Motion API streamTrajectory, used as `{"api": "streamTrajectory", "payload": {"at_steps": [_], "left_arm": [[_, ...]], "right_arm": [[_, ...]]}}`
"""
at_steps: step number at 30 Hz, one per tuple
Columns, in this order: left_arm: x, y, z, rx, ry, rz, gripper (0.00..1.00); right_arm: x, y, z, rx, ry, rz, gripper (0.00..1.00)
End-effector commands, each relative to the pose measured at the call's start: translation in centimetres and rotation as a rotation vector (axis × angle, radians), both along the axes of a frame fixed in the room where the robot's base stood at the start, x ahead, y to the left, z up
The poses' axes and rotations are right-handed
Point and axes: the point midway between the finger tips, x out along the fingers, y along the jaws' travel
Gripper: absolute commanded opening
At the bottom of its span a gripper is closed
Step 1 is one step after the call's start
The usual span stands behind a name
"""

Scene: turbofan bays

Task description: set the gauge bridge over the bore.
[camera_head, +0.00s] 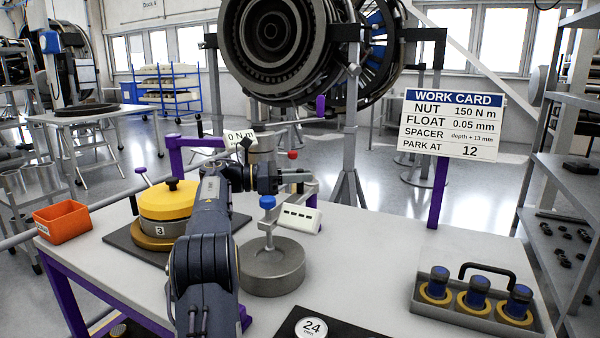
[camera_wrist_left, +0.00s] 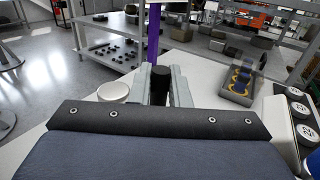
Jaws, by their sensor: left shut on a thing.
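My left gripper (camera_head: 303,180) is just above the white box, shut on the bridge. My right gripper is not in view.
A yellow drum marked 3 (camera_head: 168,200) sits on a dark mat at left, near an orange bin (camera_head: 62,221). A grey tray (camera_head: 420,302) with blue-topped pieces and the work card (camera_head: 453,125) post are at right.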

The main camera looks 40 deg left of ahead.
Motion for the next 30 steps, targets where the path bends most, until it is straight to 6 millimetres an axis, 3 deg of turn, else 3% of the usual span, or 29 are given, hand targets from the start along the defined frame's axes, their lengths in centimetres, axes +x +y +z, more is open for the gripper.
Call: {"api": "streamTrajectory", "payload": {"at_steps": [8, 9, 13, 23, 30], "left_arm": [[0.0, 0.1, 0.1, -0.001, -0.002, 0.003, 0.00], [0.0, 0.1, 0.1, -0.001, -0.002, 0.003, 0.20], [0.0, 0.0, 0.0, -0.001, -0.002, 0.003, 0.35], [-0.4, 0.4, 0.0, -0.001, 0.000, 0.004, 0.35], [-3.3, 2.9, 0.0, -0.001, 0.001, 0.007, 0.35]], "right_arm": [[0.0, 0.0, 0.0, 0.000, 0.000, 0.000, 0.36], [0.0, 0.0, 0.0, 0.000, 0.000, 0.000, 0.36], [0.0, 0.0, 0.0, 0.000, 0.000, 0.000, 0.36], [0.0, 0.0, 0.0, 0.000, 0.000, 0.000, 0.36], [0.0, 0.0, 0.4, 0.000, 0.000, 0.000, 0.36]]}}
